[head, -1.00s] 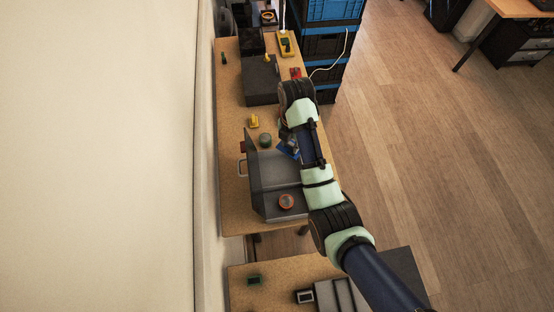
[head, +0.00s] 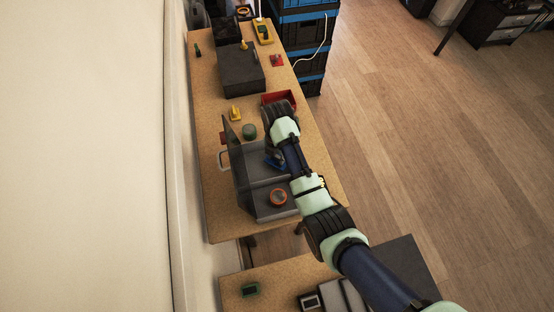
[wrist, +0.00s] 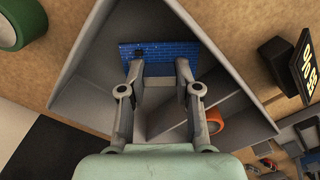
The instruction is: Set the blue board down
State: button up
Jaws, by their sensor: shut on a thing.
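The blue board (wrist: 160,52) shows in the wrist view between the fingertips of my gripper (wrist: 160,72), which is shut on it. The board lies over a compartment of the grey tray (wrist: 92,75); I cannot tell whether it touches the floor of the tray. In the head view the blue board (head: 275,162) is partly hidden by my arm, above the grey tray (head: 245,195). My gripper itself is mostly hidden there behind my wrist.
An orange roll (head: 278,197) sits in the tray's near section. A green roll (head: 249,131), a yellow item (head: 235,113) and a red bin (head: 279,98) stand beyond it. A dark box (head: 240,72) is farther back. Bare tabletop shows right of the tray.

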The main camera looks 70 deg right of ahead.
aim_at(277, 160)
notch_tip(277, 160, down, 3)
jog(key=shift+r, duration=0.1)
jog(key=o, duration=1)
jog(key=shift+o, duration=0.2)
notch_tip(277, 160, up, 12)
jog(key=p, duration=0.2)
jog(key=shift+p, duration=0.4)
